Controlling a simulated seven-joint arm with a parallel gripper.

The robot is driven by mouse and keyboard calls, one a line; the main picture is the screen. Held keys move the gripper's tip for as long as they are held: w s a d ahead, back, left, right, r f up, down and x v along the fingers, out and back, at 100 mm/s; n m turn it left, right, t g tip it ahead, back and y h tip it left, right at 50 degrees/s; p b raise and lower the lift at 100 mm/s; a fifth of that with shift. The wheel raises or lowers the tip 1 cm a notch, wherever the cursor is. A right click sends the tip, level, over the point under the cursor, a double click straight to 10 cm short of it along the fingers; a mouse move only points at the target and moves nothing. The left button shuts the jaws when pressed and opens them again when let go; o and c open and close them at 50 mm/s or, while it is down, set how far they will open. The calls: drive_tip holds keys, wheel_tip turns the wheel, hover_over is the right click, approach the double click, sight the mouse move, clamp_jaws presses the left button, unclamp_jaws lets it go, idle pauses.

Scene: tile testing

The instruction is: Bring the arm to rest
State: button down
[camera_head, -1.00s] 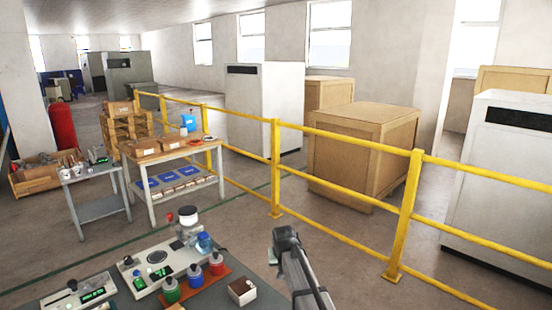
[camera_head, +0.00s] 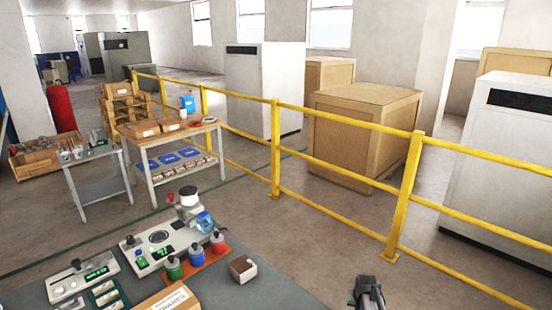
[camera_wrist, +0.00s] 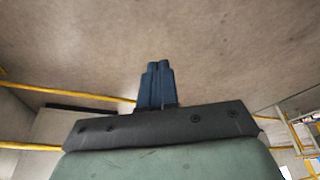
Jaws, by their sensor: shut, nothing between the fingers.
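My gripper (camera_wrist: 157,72) shows in the wrist view, its two dark blue fingers together with nothing between them. Behind the fingers in that view is plain, out-of-focus grey-brown surface. In the head view, only a small dark part of my arm (camera_head: 368,292) shows at the bottom edge, right of the workbench (camera_head: 240,292). It is apart from the things on the bench.
On the bench are a brown-topped box (camera_head: 243,267), several bottles (camera_head: 196,255), a device (camera_head: 158,252) and a carton (camera_head: 170,300). A yellow railing (camera_head: 276,150) crosses the floor beyond. A second table (camera_head: 178,175) stands behind. Floor between the bench and railing is clear.

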drive_tip(key=s+a+f+g, duration=0.3)
drive_tip(key=s+a+f, duration=0.3)
drive_tip(key=s+f, duration=0.45)
drive_tip(key=s+a+f+n+g, duration=0.1)
drive_tip(key=s+a+f+g, duration=0.2)
drive_tip(key=s, duration=1.4)
drive_tip(key=s+a+f+n+g+y, duration=0.1)
drive_tip(key=s+a+g, duration=0.3)
drive_tip(key=s, duration=1.4)
drive_tip(key=shift+s+a+f+n, duration=0.35)
drive_tip(key=shift+a+f, duration=0.25)
drive_tip(key=shift+f, duration=0.3)
drive_tip(key=shift+w, duration=0.1)
